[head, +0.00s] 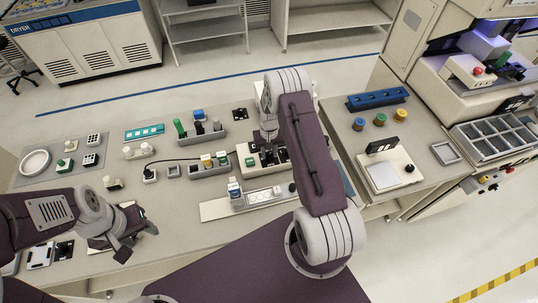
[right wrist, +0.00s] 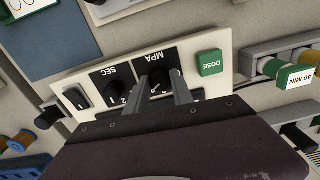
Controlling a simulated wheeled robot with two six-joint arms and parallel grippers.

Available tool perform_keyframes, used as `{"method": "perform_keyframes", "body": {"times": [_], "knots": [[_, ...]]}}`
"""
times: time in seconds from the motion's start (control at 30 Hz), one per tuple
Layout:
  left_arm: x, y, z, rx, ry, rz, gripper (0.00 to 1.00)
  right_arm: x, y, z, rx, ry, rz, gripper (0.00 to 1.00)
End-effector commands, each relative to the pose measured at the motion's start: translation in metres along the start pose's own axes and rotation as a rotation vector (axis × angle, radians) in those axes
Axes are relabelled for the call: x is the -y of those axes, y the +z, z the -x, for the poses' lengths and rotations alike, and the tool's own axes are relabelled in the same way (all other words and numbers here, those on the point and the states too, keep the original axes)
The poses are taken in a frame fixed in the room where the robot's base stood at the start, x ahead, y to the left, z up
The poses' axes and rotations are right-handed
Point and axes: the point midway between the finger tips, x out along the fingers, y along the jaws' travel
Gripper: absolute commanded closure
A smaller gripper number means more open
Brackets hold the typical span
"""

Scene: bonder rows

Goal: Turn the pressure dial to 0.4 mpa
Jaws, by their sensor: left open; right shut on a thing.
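The pressure dial is the black knob (right wrist: 160,80) under the MPA label on a cream control panel (right wrist: 205,45) in the right wrist view. My right gripper (right wrist: 159,90) is shut on this dial, one finger on each side. The dial's scale is mostly hidden, so I cannot read its setting. In the head view the panel's box (head: 246,159) is partly covered by my right arm and gripper (head: 269,136). My left gripper (head: 139,242) is open and empty over the near left of the bench.
Next to the pressure dial are the SEC dial (right wrist: 115,85), a green DOSE button (right wrist: 210,62) and a rocker switch (right wrist: 76,97).

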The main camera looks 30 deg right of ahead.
Motion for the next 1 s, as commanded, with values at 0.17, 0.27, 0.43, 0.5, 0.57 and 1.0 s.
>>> {"method": "perform_keyframes", "body": {"times": [0.17, 0.27, 0.43, 0.5, 0.57, 1.0], "knots": [[0.000, 0.001, -0.012, 0.000, 0.000, 0.000, 0.50, 0.000, 0.001, -0.003, 0.003, 0.000, -0.135, 1.00], [0.000, 0.002, -0.016, 0.000, 0.000, 0.000, 0.50, 0.001, 0.001, -0.002, 0.003, 0.000, -0.204, 1.00], [0.000, 0.002, -0.021, 0.000, 0.000, 0.000, 0.50, 0.001, 0.001, -0.002, 0.004, 0.001, -0.297, 1.00], [0.000, 0.002, -0.022, 0.000, 0.000, 0.000, 0.50, 0.001, 0.001, -0.002, 0.004, 0.001, -0.325, 1.00], [0.000, 0.002, -0.023, 0.000, 0.000, 0.000, 0.50, 0.001, 0.001, -0.001, 0.004, 0.001, -0.345, 1.00], [0.001, 0.003, -0.025, 0.000, 0.000, 0.000, 0.50, 0.001, 0.002, -0.001, 0.006, 0.001, -0.394, 1.00]]}}
